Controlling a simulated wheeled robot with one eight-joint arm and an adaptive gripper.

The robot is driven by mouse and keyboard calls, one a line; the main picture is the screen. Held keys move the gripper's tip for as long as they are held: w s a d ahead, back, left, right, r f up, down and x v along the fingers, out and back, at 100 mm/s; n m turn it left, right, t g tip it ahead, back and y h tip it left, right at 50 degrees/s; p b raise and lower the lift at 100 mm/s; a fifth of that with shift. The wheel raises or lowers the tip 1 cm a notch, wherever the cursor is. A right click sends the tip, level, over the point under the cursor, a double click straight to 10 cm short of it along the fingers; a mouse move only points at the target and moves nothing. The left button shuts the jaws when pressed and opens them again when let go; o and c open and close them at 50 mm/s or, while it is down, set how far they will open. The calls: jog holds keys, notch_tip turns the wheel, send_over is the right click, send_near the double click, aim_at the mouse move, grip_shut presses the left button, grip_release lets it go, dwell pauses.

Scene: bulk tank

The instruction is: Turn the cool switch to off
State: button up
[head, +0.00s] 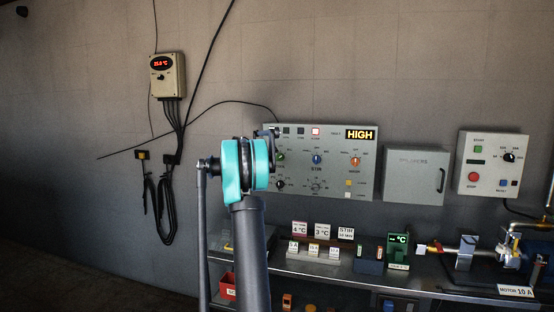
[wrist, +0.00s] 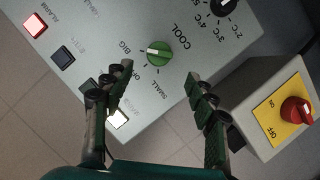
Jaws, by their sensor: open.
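The cool switch is a green knob (wrist: 160,54) on the grey panel, with COOL, BIG and SMALL printed around it. In the head view the green knob (head: 280,157) is at the panel's left, just right of my teal arm joint. My gripper (wrist: 160,74) is open and empty, its two dark fingers apart, with the knob showing between and just beyond the tips. I cannot tell contact, but none shows. In the head view my arm hides most of the gripper.
A box with a red switch (wrist: 297,110) on a yellow ON/OFF plate stands close to the right finger. The lit alarm button (wrist: 34,25) is upper left. The control panel (head: 335,180) hangs above a steel bench (head: 350,275) crowded with small items.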

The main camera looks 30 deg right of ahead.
aim_at(278, 158)
jog(key=x, duration=0.8)
jog(key=shift+d+f, duration=0.1)
jog(key=shift+d, duration=0.2)
jog(key=c, duration=1.2)
jog(key=shift+o, duration=0.2)
jog(key=shift+w, duration=0.1)
jog(key=n+g+h, duration=0.1)
jog(key=n, duration=0.2)
jog(key=shift+a+f+h, duration=0.1)
jog(key=shift+f+h, duration=0.05)
jog(key=shift+h, duration=0.25)
jog(key=n+h, duration=0.2)
jog(key=n, duration=0.2)
jog(key=shift+f+n, duration=0.15)
jog(key=shift+n, duration=0.25)
